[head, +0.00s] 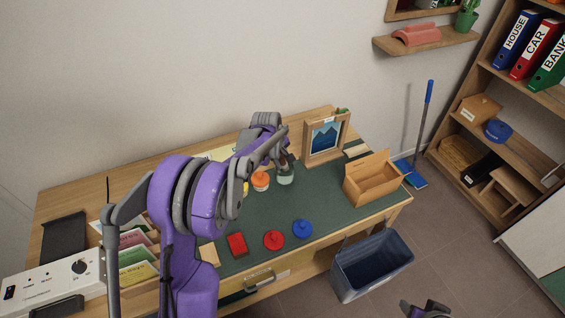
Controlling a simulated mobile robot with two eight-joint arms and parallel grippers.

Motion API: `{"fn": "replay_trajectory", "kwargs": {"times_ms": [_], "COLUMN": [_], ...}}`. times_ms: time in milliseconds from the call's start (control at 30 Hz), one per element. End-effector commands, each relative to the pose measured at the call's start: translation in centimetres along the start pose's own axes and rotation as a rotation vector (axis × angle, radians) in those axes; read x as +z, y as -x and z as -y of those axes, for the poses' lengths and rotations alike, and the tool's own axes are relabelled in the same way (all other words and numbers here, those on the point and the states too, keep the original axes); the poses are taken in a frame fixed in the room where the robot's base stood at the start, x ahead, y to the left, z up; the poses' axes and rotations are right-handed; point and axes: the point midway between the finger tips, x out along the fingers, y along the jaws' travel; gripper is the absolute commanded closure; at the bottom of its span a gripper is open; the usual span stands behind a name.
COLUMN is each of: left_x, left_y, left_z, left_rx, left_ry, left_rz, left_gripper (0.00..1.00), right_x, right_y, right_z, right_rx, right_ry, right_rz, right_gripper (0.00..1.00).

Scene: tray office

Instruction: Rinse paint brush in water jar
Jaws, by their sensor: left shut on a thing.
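A small glass water jar (285,177) stands on the dark green mat (330,205) on the desk, right of an orange-topped pot. My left gripper (281,160) is right above the jar, pointing down. It is shut on a thin thing, seemingly the paint brush, which is mostly hidden by the gripper. I cannot tell whether its tip is in the water. My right gripper (428,310) shows only partly at the bottom edge, away from the desk; its jaws are not clear.
The orange pot (261,182) is close to the jar. A framed picture (325,136), wooden box (371,183), red block (237,245), red lid (273,240) and blue lid (302,229) are on the desk. A bin (371,262) stands in front. The mat's middle is clear.

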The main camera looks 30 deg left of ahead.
Motion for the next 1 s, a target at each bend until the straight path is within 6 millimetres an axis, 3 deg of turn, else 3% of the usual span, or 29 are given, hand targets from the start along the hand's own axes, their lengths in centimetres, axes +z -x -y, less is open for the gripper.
{"fn": "replay_trajectory", "kwargs": {"times_ms": [700,1000], "left_x": [-0.5,-0.5], "left_y": [5.9,6.1], "left_z": [-1.9,-1.9], "left_rx": [0.002,0.001], "left_ry": [0.000,0.000], "left_rz": [-0.002,-0.001], "left_gripper": [1.00,1.00], "right_x": [-2.8,-2.9], "right_y": [2.4,2.4], "right_z": [0.0,0.0], "right_rx": [0.000,0.000], "right_ry": [0.000,0.000], "right_rz": [-0.027,-0.027], "right_gripper": [0.50,0.50]}}
